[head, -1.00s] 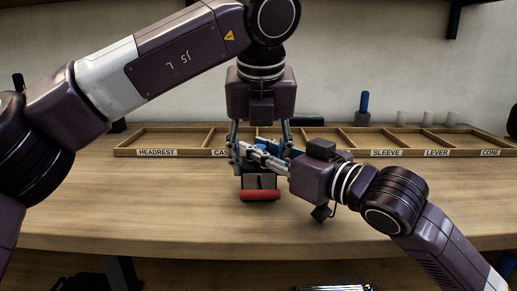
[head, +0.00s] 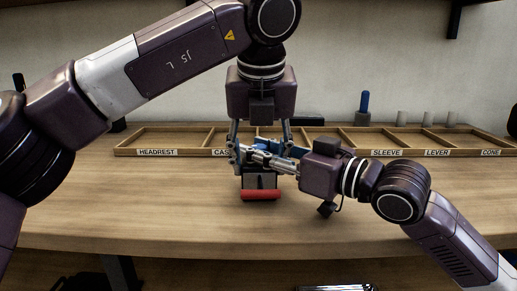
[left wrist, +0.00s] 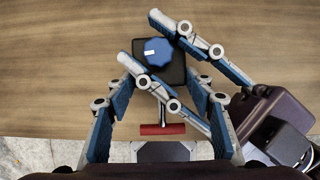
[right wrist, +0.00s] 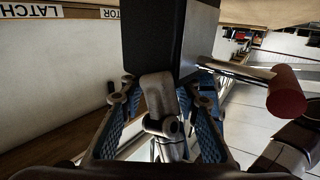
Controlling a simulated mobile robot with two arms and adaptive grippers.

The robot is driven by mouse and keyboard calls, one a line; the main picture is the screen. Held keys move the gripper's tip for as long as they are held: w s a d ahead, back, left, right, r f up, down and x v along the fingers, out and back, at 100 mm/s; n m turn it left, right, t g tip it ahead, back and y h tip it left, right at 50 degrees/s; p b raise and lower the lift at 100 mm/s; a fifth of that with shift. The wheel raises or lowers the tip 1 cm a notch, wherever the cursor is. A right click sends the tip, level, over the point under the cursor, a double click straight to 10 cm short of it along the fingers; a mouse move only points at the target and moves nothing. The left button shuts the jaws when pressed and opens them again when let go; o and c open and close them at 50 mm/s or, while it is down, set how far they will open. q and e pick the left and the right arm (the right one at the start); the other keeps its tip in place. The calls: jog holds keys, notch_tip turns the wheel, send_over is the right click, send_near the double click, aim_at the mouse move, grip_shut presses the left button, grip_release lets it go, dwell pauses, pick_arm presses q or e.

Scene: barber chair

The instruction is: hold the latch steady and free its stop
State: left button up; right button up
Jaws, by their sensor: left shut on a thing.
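The latch shows in the left wrist view as a dark block (left wrist: 175,70) with a blue knob (left wrist: 157,50) on top and a red handle (left wrist: 163,129) on a rod. The handle faces the table's front edge in the head view (head: 260,195). My left gripper (left wrist: 163,85) points down and is shut on the latch, its fingers on either side. My right gripper (left wrist: 140,38) reaches in from the right, open, with its fingers on either side of the knob; contact is unclear. I cannot tell which part is the stop.
A labelled wooden tray (head: 185,153) with compartments lies along the back of the table (head: 130,205). A blue-handled tool (head: 364,104) and several pale cups (head: 427,118) stand behind it. The table is clear on both sides of the latch.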

jog(key=shift+a+t+h, duration=0.15)
jog(key=shift+t+h, duration=0.15)
jog(key=shift+h, duration=0.1)
jog(key=shift+m+t, duration=0.3)
jog(key=shift+m, duration=0.1)
